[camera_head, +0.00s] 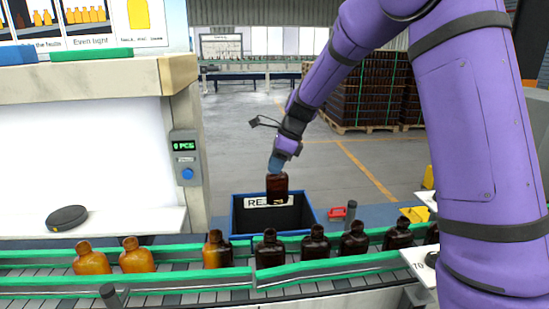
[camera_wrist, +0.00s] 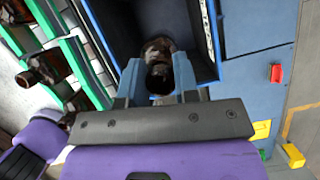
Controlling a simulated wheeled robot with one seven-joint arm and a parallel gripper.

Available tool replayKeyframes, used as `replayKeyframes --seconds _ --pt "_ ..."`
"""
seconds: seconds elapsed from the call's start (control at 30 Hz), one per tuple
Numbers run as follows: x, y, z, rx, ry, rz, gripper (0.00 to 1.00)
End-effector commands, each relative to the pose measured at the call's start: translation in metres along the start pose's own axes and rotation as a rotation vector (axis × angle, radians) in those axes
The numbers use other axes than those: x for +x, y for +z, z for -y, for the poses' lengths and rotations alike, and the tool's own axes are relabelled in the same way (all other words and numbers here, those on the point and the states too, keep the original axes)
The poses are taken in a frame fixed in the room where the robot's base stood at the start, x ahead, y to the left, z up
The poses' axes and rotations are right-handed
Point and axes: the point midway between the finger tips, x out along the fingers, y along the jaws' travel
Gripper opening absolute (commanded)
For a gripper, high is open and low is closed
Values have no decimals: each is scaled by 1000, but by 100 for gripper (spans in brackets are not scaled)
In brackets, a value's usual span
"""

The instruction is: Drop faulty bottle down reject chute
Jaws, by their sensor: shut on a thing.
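A dark amber bottle (camera_head: 277,188) hangs upright from my gripper (camera_head: 277,164) in the head view. My gripper is shut on its top. The bottle is over the blue reject chute (camera_head: 303,224), in front of its white label, which is partly covered by the bottle. In the wrist view the bottle (camera_wrist: 158,58) sits between the two blue-grey fingers (camera_wrist: 158,82), with the chute's dark opening (camera_wrist: 120,15) around and beyond it. I cannot tell whether the bottle's base is below the chute's rim.
A conveyor with green rails (camera_head: 190,280) runs across the front, carrying several amber and dark bottles (camera_head: 316,243). A lit inspection booth (camera_head: 90,150) stands at left. A red block (camera_head: 337,212) and a dark post (camera_head: 351,212) are right of the chute.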

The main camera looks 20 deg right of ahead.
Motion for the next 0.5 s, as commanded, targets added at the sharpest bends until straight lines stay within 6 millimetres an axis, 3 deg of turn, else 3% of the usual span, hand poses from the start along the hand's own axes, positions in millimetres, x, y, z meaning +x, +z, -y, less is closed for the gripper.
replayKeyframes --seconds 0.2,0.5 --pt "23 -10 0 3 1 0 0" --pt "40 -17 0 1 0 0 0"
